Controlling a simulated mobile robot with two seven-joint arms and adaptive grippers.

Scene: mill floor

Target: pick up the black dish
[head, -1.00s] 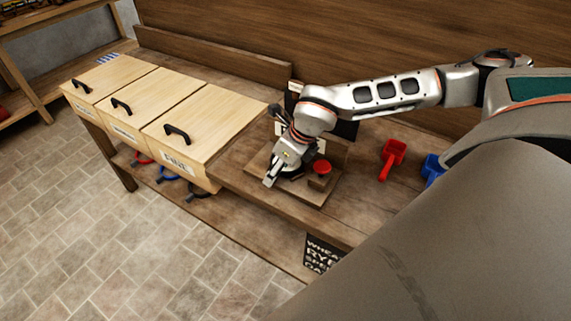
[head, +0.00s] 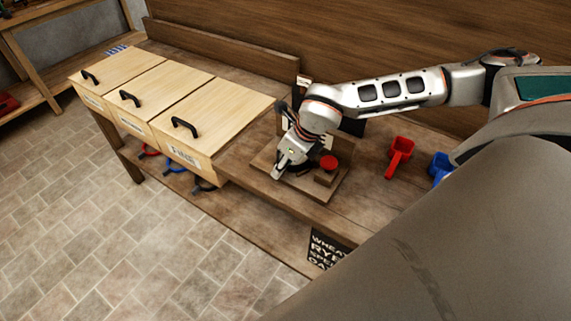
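The black dish (head: 304,168) seems to be the dark round shape on a wooden board (head: 330,193) on the bench, mostly hidden behind my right gripper. My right gripper (head: 279,174) comes in from the right and points down at the board's left part, right beside the dark shape. I cannot tell whether its fingers touch the dish or are closed on it. My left gripper is out of view.
A small block with a red top (head: 329,162) stands just right of the gripper. A red scoop (head: 399,156) and a blue scoop (head: 439,166) lie further right. Wooden bins with black handles, including the nearest bin (head: 225,110), fill the bench's left side.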

